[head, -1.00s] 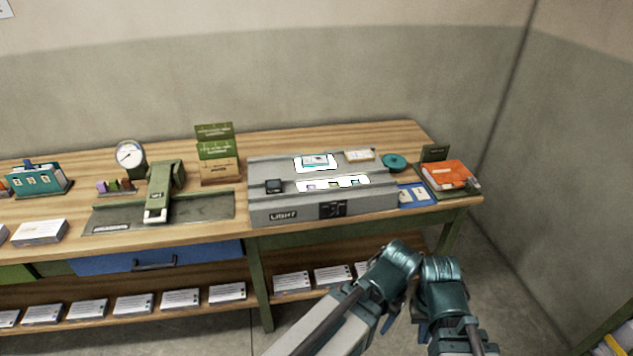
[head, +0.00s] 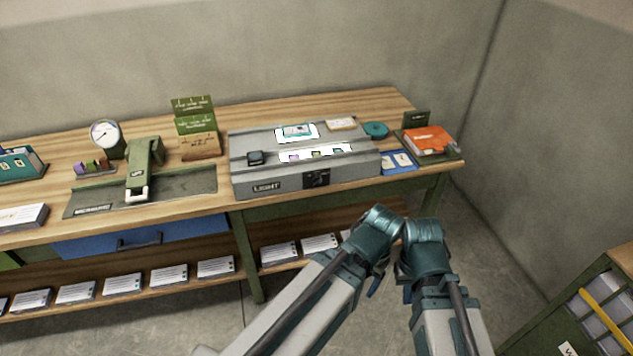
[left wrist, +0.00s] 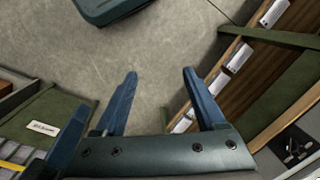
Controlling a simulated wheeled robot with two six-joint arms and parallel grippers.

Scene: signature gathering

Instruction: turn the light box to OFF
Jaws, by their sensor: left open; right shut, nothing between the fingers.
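The grey light box (head: 213,168) stands on the bench with a LIGHT label (head: 267,187) on its front. Its black switch (head: 316,179) is right of the label; its setting is too small to read. The top panels (head: 330,151) glow white. What looks like the switch also shows in the left wrist view (left wrist: 293,147). My left gripper (left wrist: 158,85) is open and empty over the floor. My right gripper (head: 407,292) is shut and empty, mostly hidden by its arm. Both are in front of the bench, apart from the box.
Left of the box are a green press (head: 143,165), a round gauge (head: 106,135) and a green card stand (head: 196,125). An orange book (head: 428,140) and blue card (head: 399,162) lie right of it. A green cabinet (head: 540,320) stands at lower right. Floor between is clear.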

